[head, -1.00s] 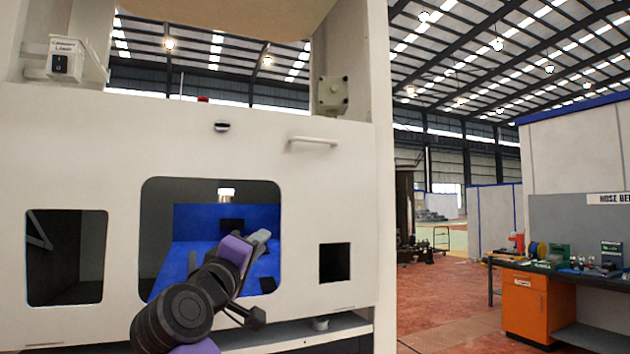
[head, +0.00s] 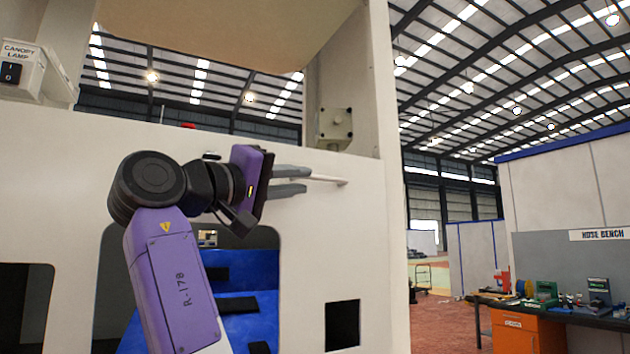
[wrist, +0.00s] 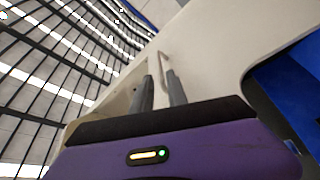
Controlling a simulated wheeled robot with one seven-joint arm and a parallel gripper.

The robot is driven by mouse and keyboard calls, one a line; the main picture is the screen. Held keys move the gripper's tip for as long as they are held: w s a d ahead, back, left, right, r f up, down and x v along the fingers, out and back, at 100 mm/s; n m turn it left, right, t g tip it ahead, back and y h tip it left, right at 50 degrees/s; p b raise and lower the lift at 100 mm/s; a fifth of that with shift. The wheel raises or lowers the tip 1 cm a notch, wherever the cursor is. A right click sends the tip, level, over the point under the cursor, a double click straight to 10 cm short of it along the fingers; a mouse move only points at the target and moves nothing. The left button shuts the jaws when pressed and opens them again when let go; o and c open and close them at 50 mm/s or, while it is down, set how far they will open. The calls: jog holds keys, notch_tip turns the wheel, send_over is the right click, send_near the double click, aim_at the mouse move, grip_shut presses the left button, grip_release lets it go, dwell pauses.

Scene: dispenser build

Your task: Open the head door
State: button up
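The head door (head: 310,245) is a broad white front panel with a large rounded window. Its pale bar handle (head: 328,181) sticks out near the top right, below the frame opening. My gripper (head: 307,180) is raised in front of the panel at handle height, its two grey fingers pointing right and spread apart. The left part of the handle is hidden by the fingers in the head view. In the wrist view the handle (wrist: 162,62) shows between and just beyond the open fingertips; I cannot tell whether they touch it. The panel looks flat and closed.
A canopy lamp switch box (head: 22,68) is at upper left. Blue surfaces (head: 243,270) show through the window. A hose bench (head: 590,318) stands right, with open floor before it.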

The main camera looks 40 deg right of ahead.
aim_at(319, 179)
jog(key=p+x, duration=0.2)
jog(key=x, duration=0.5)
jog(key=shift+d, duration=0.25)
grip_shut()
dwell(1.1)
